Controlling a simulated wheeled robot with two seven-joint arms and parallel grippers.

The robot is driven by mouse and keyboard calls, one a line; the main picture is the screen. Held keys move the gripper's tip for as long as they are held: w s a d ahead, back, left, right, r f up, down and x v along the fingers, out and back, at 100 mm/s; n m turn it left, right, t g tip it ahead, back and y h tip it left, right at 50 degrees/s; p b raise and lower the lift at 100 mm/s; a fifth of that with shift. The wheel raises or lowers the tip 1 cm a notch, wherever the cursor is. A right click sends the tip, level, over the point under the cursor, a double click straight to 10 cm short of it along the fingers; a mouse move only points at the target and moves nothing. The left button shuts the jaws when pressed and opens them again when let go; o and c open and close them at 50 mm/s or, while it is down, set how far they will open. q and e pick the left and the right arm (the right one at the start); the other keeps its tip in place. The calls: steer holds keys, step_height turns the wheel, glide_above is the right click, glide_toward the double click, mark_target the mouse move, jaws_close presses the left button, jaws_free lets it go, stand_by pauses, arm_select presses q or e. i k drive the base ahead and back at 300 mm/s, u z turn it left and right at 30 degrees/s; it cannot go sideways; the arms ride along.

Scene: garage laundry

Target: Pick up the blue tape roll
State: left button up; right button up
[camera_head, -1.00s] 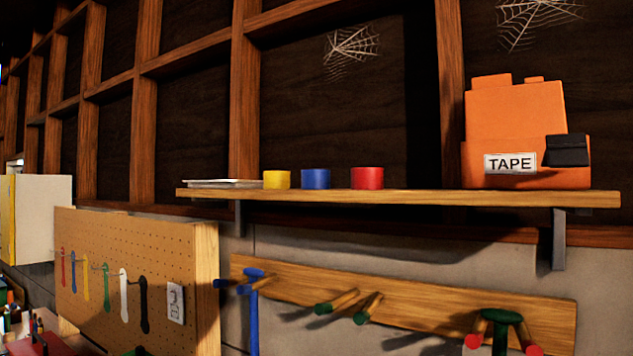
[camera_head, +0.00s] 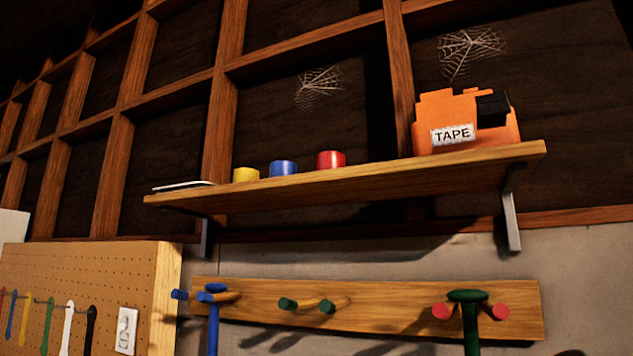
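The blue tape roll (camera_head: 283,168) sits on the wooden wall shelf (camera_head: 400,183), between the yellow tape roll (camera_head: 246,175) on its left and the red tape roll (camera_head: 330,160) on its right. The rolls stand apart from one another near the shelf's front edge. Neither of my grippers is in view.
An orange box labelled TAPE (camera_head: 465,122) stands on the shelf's right end; a flat pale item (camera_head: 183,186) lies on its left end. Below are a wooden peg rail (camera_head: 380,306) with blue, green and red pegs, and a pegboard (camera_head: 90,280) with hanging tools.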

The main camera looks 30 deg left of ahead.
mark_target(277, 168)
steer(key=z, duration=1.9)
steer(key=k, duration=1.7)
steer(key=u, duration=2.05)
steer(key=i, duration=0.5)
steer(key=u, duration=0.05)
